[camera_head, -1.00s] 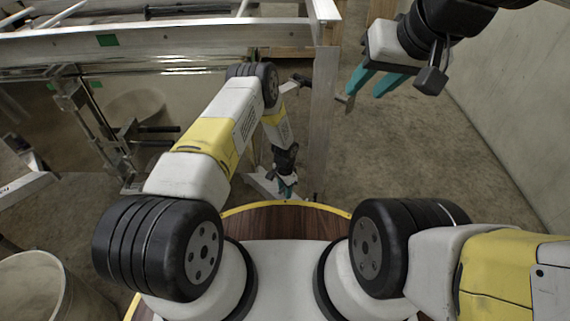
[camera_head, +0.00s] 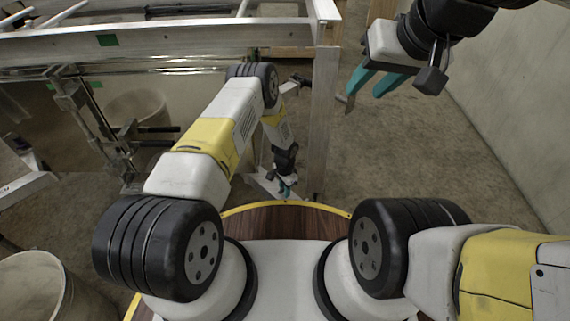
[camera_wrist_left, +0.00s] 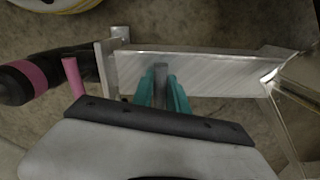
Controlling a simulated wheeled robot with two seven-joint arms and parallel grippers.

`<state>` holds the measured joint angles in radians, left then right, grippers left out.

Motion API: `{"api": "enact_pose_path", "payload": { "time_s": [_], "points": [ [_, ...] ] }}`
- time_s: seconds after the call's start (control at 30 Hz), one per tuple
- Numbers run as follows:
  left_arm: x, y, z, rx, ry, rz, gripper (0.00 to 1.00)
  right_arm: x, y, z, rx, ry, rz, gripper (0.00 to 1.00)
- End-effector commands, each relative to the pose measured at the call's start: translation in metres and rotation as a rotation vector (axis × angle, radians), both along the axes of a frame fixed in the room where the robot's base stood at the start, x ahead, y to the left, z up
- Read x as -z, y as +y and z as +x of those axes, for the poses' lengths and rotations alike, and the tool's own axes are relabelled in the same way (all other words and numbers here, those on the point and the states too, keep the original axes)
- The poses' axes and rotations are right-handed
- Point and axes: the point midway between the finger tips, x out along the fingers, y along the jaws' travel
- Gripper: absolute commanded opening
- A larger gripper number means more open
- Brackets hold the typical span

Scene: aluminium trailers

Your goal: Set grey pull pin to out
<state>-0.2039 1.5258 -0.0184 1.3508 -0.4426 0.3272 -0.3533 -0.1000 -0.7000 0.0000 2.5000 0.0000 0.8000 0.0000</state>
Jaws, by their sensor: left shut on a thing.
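The grey pull pin (camera_wrist_left: 161,72) shows in the left wrist view as a short grey bar between the teal fingers, in front of a metal beam (camera_wrist_left: 200,70). My left gripper (camera_wrist_left: 162,92) is shut on it, with one finger on each side. In the head view my left gripper (camera_head: 286,189) is low by the foot of the trailer's upright post, and the pin is too small to make out there. My right gripper (camera_head: 368,88) is open and empty, high on the right, away from the trailer.
The aluminium trailer frame (camera_head: 170,42) spans the upper left, with an upright post (camera_head: 325,110) beside my left forearm. A pink bar (camera_wrist_left: 74,76) and a black-and-pink cylinder (camera_wrist_left: 25,78) lie left of the fingers. A pale bucket (camera_head: 30,290) stands lower left. Floor at right is clear.

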Motion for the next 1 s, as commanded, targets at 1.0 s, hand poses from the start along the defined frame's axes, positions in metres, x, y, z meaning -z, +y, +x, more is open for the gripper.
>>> {"api": "enact_pose_path", "payload": {
  "time_s": [1.0],
  "points": [
    [-0.0087, 0.0, 0.0013, 0.005, -0.002, 0.0, 0.0, 0.0, 0.0, 0.0, 0.0, 0.0, 0.0, 0.36]
  ]
}}
